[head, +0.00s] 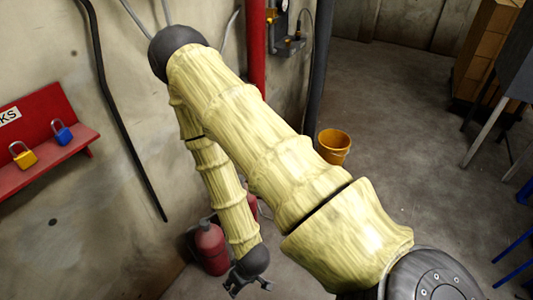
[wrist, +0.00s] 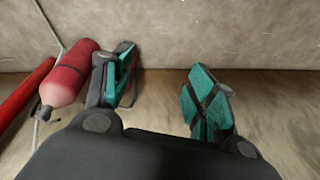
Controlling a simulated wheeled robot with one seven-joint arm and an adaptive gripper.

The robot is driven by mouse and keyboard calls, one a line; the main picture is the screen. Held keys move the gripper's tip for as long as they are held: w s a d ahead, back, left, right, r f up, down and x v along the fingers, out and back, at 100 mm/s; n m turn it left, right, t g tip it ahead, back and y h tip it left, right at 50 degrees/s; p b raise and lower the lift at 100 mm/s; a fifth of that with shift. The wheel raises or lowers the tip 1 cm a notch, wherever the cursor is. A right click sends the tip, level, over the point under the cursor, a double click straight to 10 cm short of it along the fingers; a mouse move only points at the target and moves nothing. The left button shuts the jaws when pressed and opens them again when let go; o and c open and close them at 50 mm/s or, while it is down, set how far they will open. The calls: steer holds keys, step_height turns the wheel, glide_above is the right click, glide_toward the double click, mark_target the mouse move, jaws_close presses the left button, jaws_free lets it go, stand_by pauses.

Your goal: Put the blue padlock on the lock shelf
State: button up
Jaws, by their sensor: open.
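The blue padlock (head: 62,134) sits upright on the red lock shelf (head: 50,161) on the wall at the left of the head view. A yellow padlock (head: 23,157) is beside it, to its left, with a gap between them. My gripper (head: 248,284) hangs low, well to the right of the shelf and below it, near the red extinguishers. In the wrist view my gripper (wrist: 164,88) is open, its teal fingers wide apart with nothing between them. Neither padlock nor the shelf shows in the wrist view.
Red extinguishers (head: 210,247) stand by the wall next to my gripper; one also shows in the wrist view (wrist: 70,75). A yellow bucket (head: 334,146) stands on the floor beyond my arm. A black cable and red pipe (head: 256,45) run along the wall.

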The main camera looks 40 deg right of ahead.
steer(key=s+d+f+g+h, duration=0.1)
steer(key=s+d+f+g, duration=0.1)
steer(key=s, duration=0.8)
steer(key=shift+f+m+g, duration=0.3)
steer(key=shift+f+m, duration=0.1)
steer(key=shift+f, duration=0.25)
stand_by(1.1)
